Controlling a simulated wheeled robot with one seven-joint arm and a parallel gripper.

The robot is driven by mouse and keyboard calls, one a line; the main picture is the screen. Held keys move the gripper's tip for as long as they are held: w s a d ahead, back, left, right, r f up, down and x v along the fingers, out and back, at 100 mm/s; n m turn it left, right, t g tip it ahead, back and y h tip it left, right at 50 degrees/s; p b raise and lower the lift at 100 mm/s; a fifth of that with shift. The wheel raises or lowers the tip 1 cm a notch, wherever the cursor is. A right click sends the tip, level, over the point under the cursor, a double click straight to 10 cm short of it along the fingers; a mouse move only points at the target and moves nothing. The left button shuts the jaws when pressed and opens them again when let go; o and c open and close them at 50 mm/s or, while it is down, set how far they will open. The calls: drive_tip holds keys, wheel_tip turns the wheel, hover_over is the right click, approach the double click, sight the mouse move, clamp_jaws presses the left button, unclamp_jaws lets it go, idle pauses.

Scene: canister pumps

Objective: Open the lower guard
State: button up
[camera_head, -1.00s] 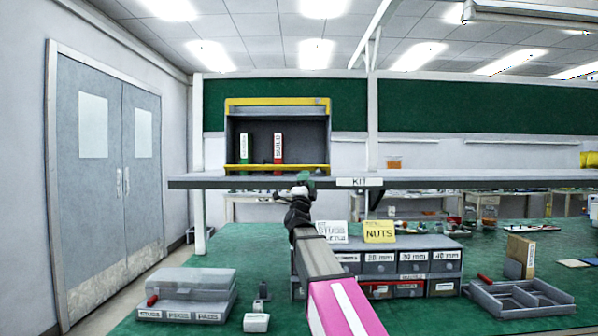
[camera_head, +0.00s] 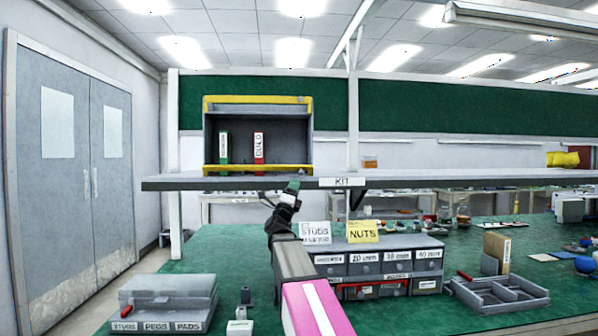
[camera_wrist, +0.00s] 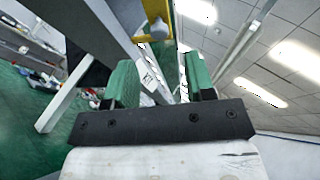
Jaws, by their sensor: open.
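The lower guard (camera_head: 258,169) is a yellow bar across the bottom front of a grey open-fronted cabinet (camera_head: 308,135) on the shelf. The bar lies level at the cabinet floor. My gripper (camera_head: 293,186) is just below the bar's right end, in front of the shelf edge. Its green fingers are apart and nothing shows between them. In the wrist view, my gripper (camera_wrist: 160,66) is open, and a yellow part (camera_wrist: 154,12) with a small grey knob lies beyond the fingertips, apart from them. It looks like the guard's end, though I cannot be sure.
An upper yellow bar (camera_head: 256,100) crosses the cabinet top. Green and red binders (camera_head: 259,148) stand inside. The shelf (camera_head: 430,180) with a KIT label runs close by my gripper. Drawers (camera_head: 380,262), grey cases (camera_head: 168,300) and a tray (camera_head: 500,293) stand on the green bench below.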

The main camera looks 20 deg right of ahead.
sight(301, 174)
drive_tip(key=x, duration=1)
drive_tip(key=shift+w, duration=0.1)
clamp_jaws()
